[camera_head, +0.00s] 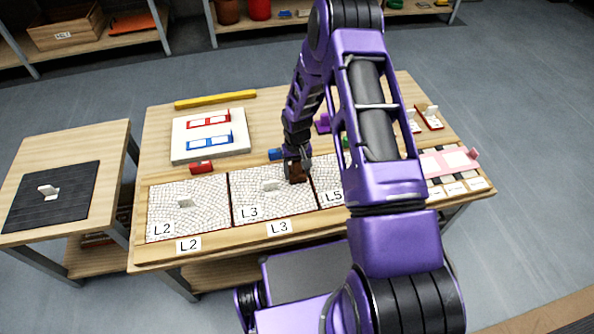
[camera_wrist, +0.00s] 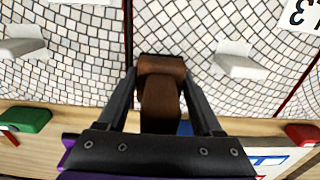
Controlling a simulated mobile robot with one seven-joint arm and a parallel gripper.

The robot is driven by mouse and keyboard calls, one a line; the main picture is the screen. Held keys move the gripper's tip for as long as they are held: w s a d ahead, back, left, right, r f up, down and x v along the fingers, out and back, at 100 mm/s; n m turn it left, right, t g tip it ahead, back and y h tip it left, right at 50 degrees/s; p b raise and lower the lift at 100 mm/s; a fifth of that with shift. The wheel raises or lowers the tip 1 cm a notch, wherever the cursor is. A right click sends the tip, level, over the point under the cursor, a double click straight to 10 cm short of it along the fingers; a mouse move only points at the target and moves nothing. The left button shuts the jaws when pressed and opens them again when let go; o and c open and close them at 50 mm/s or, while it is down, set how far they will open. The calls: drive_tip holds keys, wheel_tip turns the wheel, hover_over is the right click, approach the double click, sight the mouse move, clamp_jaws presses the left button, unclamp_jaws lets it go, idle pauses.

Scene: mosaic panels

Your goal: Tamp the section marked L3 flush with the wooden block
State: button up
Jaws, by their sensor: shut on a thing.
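My gripper (camera_head: 297,163) is shut on a brown wooden block (camera_head: 296,174), which also shows between the fingers in the wrist view (camera_wrist: 160,90). The block is at the back right corner of the L3 section (camera_head: 255,200), by the dark red divider between L3 and L5. I cannot tell whether it touches the surface. The L3 section is a pale mosaic panel; in the wrist view (camera_wrist: 200,40) it lies right of the divider. A light grey raised piece (camera_head: 271,186) stands on it, also seen in the wrist view (camera_wrist: 236,60).
The L2 section (camera_head: 165,215) lies left of L3, and the L5 section (camera_head: 325,170) lies right, partly behind my arm. A small red item (camera_head: 201,167), a blue item (camera_head: 276,154) and a white tray (camera_head: 185,150) are behind the panels. A side table (camera_head: 110,150) stands left.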

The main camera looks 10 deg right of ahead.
drive_tip(key=shift+s, duration=0.1)
drive_tip(key=shift+r+p, duration=2)
drive_tip(key=shift+r, duration=1.45)
